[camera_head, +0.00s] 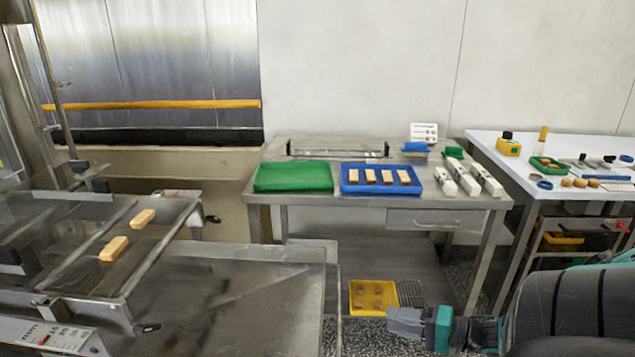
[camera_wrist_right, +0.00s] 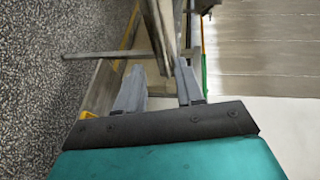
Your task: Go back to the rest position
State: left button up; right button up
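My right gripper (camera_head: 405,321) is low at the bottom right of the head view, in front of the steel table and apart from everything on it. In the right wrist view its two fingers (camera_wrist_right: 158,85) stand apart with nothing between them, so it is open and empty. My left gripper is not in view. Two tan bars (camera_head: 114,249) (camera_head: 142,217) lie on the machine's mesh belt (camera_head: 75,262) at the left. A blue tray (camera_head: 381,189) on the steel table holds several tan bars in a row.
A green tray (camera_head: 293,177) stands left of the blue tray, and white boxes (camera_head: 467,179) stand right of it. A yellow crate (camera_head: 372,313) with brown pieces is low under the steel table (camera_head: 340,201). A white table (camera_head: 519,169) with small items is at right.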

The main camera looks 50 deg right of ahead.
jog(key=a+f+n+g, duration=0.25)
jog(key=a+f, duration=0.45)
jog(key=a, duration=0.6)
jog(key=w+a+r+n+g+h, duration=0.1)
jog(key=a+n, duration=0.6)
jog(key=a, duration=0.3)
jog(key=w+a+r+n+g+h, duration=0.1)
jog(key=a+r+n+h, duration=0.1)
jog(key=a+n, duration=0.4)
jog(key=a, duration=0.4)
jog(key=shift+w+a+n, duration=0.35)
jog(key=shift+w, duration=0.05)
